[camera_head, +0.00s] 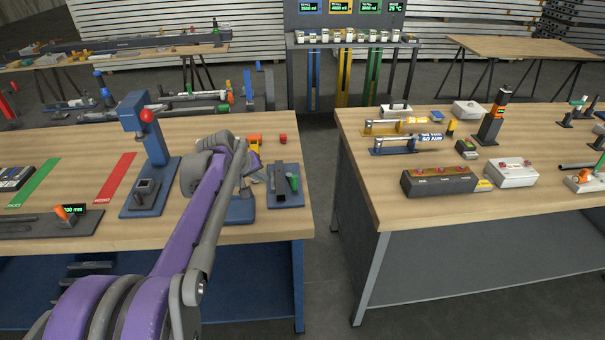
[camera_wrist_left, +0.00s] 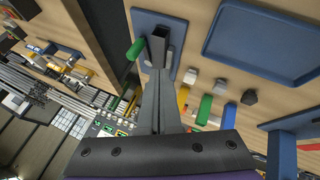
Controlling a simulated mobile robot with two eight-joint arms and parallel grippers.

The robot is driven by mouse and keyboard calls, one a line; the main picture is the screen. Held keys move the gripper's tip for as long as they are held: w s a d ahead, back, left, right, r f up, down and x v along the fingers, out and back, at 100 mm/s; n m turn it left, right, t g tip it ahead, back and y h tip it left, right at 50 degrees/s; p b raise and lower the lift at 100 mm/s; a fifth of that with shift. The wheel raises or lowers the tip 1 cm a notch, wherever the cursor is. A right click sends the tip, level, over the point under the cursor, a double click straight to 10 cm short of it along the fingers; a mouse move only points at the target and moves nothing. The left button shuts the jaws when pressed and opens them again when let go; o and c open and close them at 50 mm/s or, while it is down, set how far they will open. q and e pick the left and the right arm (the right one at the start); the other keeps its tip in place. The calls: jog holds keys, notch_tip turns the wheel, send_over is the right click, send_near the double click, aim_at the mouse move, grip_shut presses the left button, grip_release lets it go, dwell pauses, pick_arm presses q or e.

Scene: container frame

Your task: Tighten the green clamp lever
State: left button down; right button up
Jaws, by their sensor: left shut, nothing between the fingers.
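The green clamp lever (camera_head: 293,183) stands on a small blue-grey base plate (camera_head: 288,199) near the right edge of the left workbench. A dark square post (camera_head: 279,179) is beside it. In the left wrist view the green lever (camera_wrist_left: 135,49) is just left of the hollow dark post (camera_wrist_left: 159,46). My left gripper (camera_wrist_left: 157,76) is shut and empty, its fingertips pointing at the base of the post; contact cannot be told. My right gripper is not seen.
A blue press (camera_head: 149,172) with a red ball stands left of my arm. A floor gap separates this bench from the right workbench (camera_head: 375,190).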

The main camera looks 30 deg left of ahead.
aim_at(282, 192)
pick_arm(q)
jog(key=x, duration=1)
jog(key=shift+w+d+r+p, duration=0.2)
jog(key=shift+w+d+p, duration=0.15)
jog(key=shift+w+d, duration=0.45)
jog(key=shift+w+d+f, duration=0.1)
jog(key=shift+w+d, duration=0.25)
jog(key=shift+w, duration=0.15)
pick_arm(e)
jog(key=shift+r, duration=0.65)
pick_arm(q)
jog(key=shift+s, duration=0.1)
jog(key=shift+d, duration=0.1)
